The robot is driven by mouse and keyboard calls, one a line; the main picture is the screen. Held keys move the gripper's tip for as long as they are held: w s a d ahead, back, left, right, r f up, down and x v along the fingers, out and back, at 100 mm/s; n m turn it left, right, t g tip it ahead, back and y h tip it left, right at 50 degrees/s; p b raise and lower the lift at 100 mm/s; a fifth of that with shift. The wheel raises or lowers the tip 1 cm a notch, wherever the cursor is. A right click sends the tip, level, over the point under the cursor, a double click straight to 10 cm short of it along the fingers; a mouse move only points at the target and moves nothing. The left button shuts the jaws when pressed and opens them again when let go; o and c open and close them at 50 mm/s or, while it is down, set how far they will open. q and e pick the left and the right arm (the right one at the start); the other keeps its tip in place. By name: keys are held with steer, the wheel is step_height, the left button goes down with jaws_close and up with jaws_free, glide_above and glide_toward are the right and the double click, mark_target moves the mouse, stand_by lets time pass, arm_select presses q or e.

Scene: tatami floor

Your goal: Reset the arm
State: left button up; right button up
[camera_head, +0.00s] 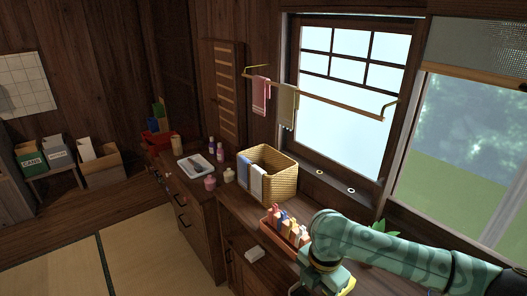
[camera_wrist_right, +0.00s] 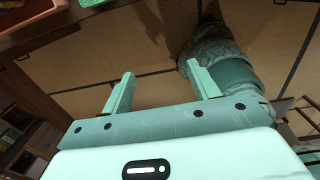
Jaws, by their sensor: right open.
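My right arm (camera_head: 375,248) is green with a dark wavy pattern and comes in from the right in the head view. It bends down at its left end, in front of the counter below the window. Its gripper is cut off by the lower edge there. In the right wrist view my right gripper (camera_wrist_right: 163,82) has its two pale green fingers wide apart, with nothing between them. Tatami floor (camera_wrist_right: 155,60) shows beyond the fingers. My left gripper is in neither view.
A red tray (camera_head: 285,238) of several bottles stands close to my right arm. A wicker basket (camera_head: 282,178) with cloths, a white tray (camera_head: 195,167) and small bottles stand farther along. A towel rail (camera_head: 340,106) crosses the window. The tatami (camera_head: 145,255) at left is clear.

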steer(key=s+a+f+m+t+y, duration=0.2)
steer(key=s+a+m+t+y, duration=0.2)
steer(key=s+a+m, duration=0.25)
steer(key=s+d+r+m+t+h, duration=0.1)
steer(key=s+d+m+h, duration=0.45)
steer(key=d, duration=0.65)
steer(key=s+d+r+m+t+h, duration=0.1)
steer(key=s+d+m+h, duration=0.4)
steer(key=d, duration=0.8)
steer(key=s+a+f+m+g+y, duration=0.1)
steer(key=s+a+f+y, duration=0.15)
steer(key=f, duration=1.15)
steer(key=s+a+f+m+g+y, duration=0.1)
steer(key=s+a+f+g+y, duration=0.2)
steer(key=f, duration=1.1)
steer(key=s+f+m, duration=0.1)
steer(key=s+f, duration=0.5)
steer(key=s, duration=0.3)
steer(key=s+f+m+g, duration=0.1)
steer(key=s+f, duration=0.6)
steer(key=s, duration=0.3)
steer(key=shift+s+d+f+m+g+y, duration=0.2)
steer(key=shift+s+m+g+y, duration=0.1)
steer(key=shift+m+y, duration=0.1)
steer(key=shift+a, duration=0.1)
steer(key=shift+c, duration=0.2)
